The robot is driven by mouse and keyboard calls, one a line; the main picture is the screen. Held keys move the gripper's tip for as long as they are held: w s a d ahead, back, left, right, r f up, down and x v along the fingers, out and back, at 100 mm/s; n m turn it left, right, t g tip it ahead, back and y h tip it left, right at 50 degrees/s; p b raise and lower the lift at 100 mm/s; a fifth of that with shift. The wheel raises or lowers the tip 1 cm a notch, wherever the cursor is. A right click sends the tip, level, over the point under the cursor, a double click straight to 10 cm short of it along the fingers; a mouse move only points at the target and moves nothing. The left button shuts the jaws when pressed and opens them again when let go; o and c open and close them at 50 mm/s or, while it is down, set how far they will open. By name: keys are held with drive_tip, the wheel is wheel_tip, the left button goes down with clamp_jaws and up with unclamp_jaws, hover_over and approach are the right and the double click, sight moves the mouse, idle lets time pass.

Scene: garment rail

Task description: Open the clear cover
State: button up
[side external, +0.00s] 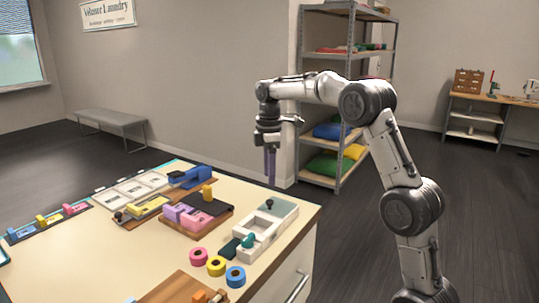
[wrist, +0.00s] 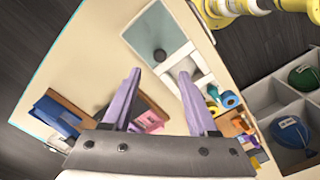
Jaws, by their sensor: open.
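A pale tray (side external: 258,239) stands near the table's right edge. A greenish see-through cover (side external: 285,210) with a dark round knob (side external: 269,203) lies over its far end and looks shut. In the wrist view the cover (wrist: 153,27) and its knob (wrist: 160,54) show beyond the fingertips. My gripper (side external: 270,181) points down above the cover's far side, clear of it. In the wrist view its two purple fingers (wrist: 160,73) are spread apart with nothing between them.
A teal knobbed piece (side external: 249,240) sits at the tray's near end. Pink, yellow and blue rings (side external: 216,266) lie to its left. Purple and pink blocks (side external: 188,216) sit on a wooden board further left, with a blue stapler-like tool (side external: 190,177) behind. A shelf rack (side external: 345,100) stands behind.

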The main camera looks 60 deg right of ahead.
wheel_tip(320, 180, up, 6)
idle(0.6)
drive_tip(key=s+a+r+t, duration=0.3)
drive_tip(key=s+a+r, duration=0.6)
drive_tip(key=s+a, duration=0.4)
drive_tip(key=s+a+f+m+t, duration=0.2)
drive_tip(key=s+a+f+m, duration=0.2)
drive_tip(key=s+f+m, duration=0.5)
drive_tip(key=s+f, duration=0.5)
drive_tip(key=f, duration=0.1)
drive_tip(key=shift+s+a+f+t, duration=0.15)
drive_tip(key=shift+s+a+t, duration=0.15)
drive_tip(key=shift+a, duration=0.1)
